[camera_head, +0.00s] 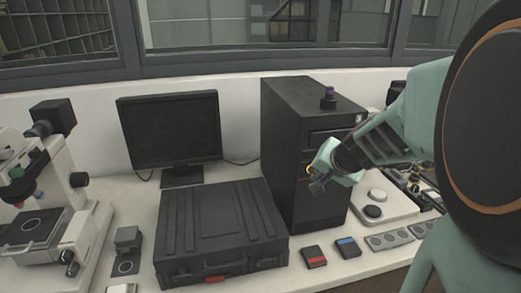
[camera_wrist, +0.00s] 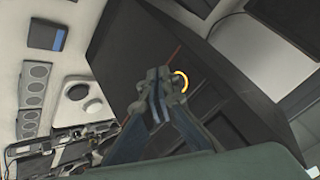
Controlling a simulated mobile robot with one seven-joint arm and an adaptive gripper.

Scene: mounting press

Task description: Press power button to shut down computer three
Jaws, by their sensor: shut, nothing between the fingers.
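The computer (camera_head: 290,140) is a black tower standing on the bench, right of a dark monitor (camera_head: 168,130). Its front carries a power button (camera_head: 308,170) with a glowing yellow-orange ring. In the wrist view the ring (camera_wrist: 182,81) shows on the dark tower (camera_wrist: 230,90), partly covered by my fingers. My gripper (camera_head: 316,186) is shut and empty, with its fingertips close in front of the tower's front, by the ring. It also shows in the wrist view (camera_wrist: 162,88). I cannot tell whether the tips touch the button. The monitor screen is black.
A black case (camera_head: 220,225) lies left of the tower. A small red-and-black box (camera_head: 314,257) and a blue-and-black box (camera_head: 347,247) lie in front. A microscope (camera_head: 50,190) stands at the left. A small dark object (camera_head: 328,98) sits on the tower.

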